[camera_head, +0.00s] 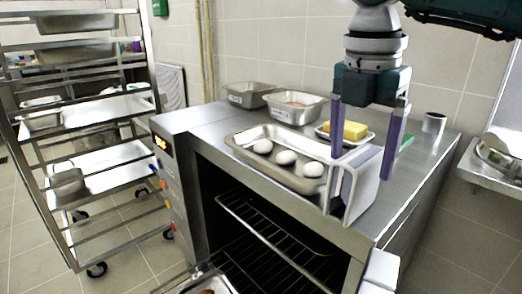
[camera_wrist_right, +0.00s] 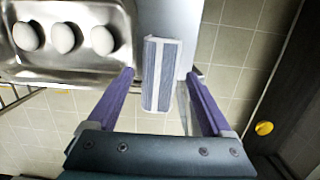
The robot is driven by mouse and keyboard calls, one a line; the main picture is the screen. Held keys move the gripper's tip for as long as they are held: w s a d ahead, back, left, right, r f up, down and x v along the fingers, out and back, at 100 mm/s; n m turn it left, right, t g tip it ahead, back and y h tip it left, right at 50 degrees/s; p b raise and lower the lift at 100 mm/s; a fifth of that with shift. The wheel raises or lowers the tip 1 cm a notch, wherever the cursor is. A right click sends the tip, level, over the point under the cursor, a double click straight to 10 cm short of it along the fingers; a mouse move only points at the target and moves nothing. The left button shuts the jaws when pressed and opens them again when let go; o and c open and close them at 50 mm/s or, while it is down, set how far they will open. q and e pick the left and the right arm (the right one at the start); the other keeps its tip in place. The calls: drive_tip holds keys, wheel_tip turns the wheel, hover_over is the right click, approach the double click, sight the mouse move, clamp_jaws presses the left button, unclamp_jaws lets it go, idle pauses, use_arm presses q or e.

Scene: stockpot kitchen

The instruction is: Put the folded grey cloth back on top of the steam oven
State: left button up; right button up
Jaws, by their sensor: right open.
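The folded grey cloth (camera_head: 362,186) with pale edges is at the front right of the steam oven's top (camera_head: 401,187). It looks upright or draped at the front edge; I cannot tell exactly how it is supported. In the right wrist view the cloth (camera_wrist_right: 161,75) is a grey striped strip with white borders, between the two fingers and partly past the oven edge. My right gripper (camera_head: 362,168) is open, pointing down, its purple fingers on either side of the cloth. In the wrist view the right gripper (camera_wrist_right: 163,75) shows gaps on both sides. My left gripper is not in view.
A tray with several white round items (camera_head: 285,158) lies left of the cloth. Behind are a yellow block on a dish (camera_head: 345,131), two steel pans (camera_head: 295,106) and a small cup (camera_head: 434,122). The oven front is open, showing a rack (camera_head: 270,235). A trolley (camera_head: 60,150) stands left.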

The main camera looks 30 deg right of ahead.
wheel_tip(320, 180, up, 10)
drive_tip(key=a, duration=0.1)
drive_tip(key=shift+s, duration=0.25)
drive_tip(key=shift+a+r, duration=0.1)
